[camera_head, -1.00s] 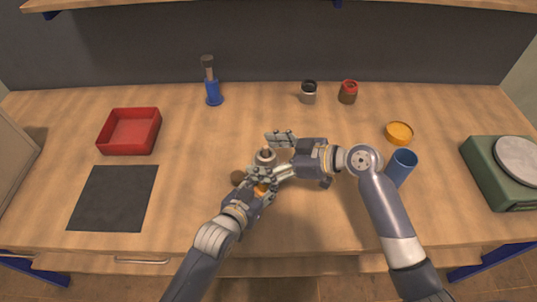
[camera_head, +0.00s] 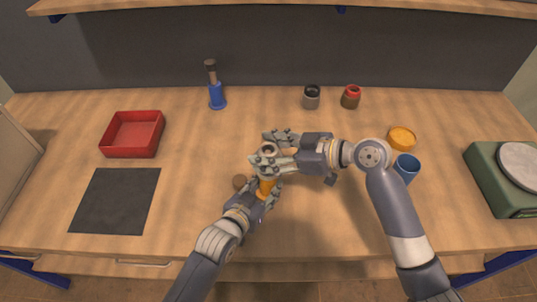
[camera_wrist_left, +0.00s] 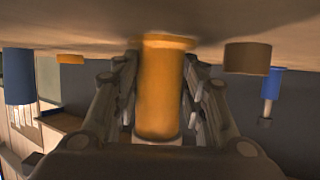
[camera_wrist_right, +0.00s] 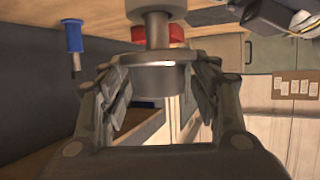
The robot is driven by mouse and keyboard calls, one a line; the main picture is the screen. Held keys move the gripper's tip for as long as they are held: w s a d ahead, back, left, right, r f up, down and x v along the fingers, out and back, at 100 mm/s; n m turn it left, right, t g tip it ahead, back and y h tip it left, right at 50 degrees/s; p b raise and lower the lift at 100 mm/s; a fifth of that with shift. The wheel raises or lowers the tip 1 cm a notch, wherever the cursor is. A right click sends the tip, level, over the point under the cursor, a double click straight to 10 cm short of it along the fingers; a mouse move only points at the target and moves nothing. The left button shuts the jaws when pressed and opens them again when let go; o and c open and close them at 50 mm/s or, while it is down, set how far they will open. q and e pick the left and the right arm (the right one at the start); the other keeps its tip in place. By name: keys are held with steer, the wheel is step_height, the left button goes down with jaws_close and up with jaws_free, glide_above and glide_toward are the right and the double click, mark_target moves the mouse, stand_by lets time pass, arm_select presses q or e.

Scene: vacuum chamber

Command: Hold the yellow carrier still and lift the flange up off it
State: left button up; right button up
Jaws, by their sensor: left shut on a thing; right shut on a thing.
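The yellow carrier (camera_head: 265,188) stands upright on the bench in front of me. My left gripper (camera_head: 266,180) is shut on it, and the left wrist view, which is upside down, shows the carrier (camera_wrist_left: 160,90) between both fingers. The grey metal flange (camera_head: 268,150) is above the carrier. My right gripper (camera_head: 272,149) is shut on it; the right wrist view, also upside down, shows the flange's rim (camera_wrist_right: 155,78) between the fingers. The flange's far end runs out at that view's top edge, and the carrier does not show there. I cannot tell whether flange and carrier still touch.
A blue cup (camera_head: 406,168) and an orange dish (camera_head: 402,138) are right of my right arm. A red tray (camera_head: 133,134) and dark mat (camera_head: 115,201) lie left.

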arm_select(q)
steer(key=shift+f, duration=0.1)
arm_select(e)
steer(key=shift+r, duration=2.45)
arm_select(q)
steer(key=o, duration=1.1)
steer(key=v, duration=1.2)
arm_select(e)
steer(key=shift+f, duration=0.1)
